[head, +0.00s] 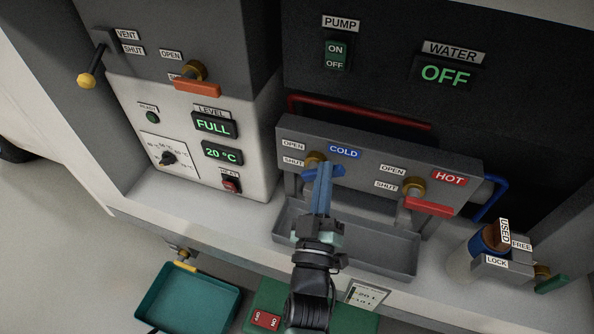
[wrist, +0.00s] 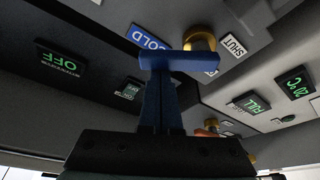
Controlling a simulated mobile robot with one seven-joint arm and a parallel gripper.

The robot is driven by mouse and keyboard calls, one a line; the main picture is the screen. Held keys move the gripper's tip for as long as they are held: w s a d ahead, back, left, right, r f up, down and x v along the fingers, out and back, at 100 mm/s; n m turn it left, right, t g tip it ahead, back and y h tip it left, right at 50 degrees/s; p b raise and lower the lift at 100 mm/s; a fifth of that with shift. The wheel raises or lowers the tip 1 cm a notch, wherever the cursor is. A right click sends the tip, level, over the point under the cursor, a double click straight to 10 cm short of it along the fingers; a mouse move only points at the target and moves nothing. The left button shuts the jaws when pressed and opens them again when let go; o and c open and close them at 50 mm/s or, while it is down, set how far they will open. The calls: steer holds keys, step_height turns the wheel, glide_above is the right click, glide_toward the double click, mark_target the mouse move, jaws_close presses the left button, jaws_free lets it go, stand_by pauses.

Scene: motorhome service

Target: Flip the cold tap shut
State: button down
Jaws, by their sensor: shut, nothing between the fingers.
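The cold tap has a brass hub (head: 313,158) and a blue handle (head: 338,172) on the grey panel, left of the blue COLD label (head: 344,152). OPEN and SHUT labels stand at its left. The handle lies roughly level, along the panel. My gripper (head: 325,170) has blue fingers, shut and empty, reaching up to the handle and hiding part of it. In the wrist view, the blue handle (wrist: 205,62) crosses just beyond the fingertips (wrist: 158,76), with the brass hub (wrist: 201,42) behind it. I cannot tell whether the fingers touch the handle.
The hot tap's red handle (head: 430,207) is to the right on the same panel. A grey trough (head: 400,262) lies below. A red pipe (head: 360,110) runs above, and a blue pipe (head: 492,200) is at the right. The water display (head: 446,74) reads OFF.

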steer(key=m+h, duration=0.1)
steer(key=m, duration=0.1)
steer(key=d+f+m+h, duration=0.1)
steer(key=m, duration=0.1)
steer(key=f+m+h, duration=0.1)
steer(key=m, duration=0.2)
steer(key=shift+s+d+f+b, duration=0.15)
steer(key=shift+s+d+b, duration=0.1)
steer(key=shift+b, duration=0.05)
steer(key=shift+f, duration=0.1)
stand_by(0.3)
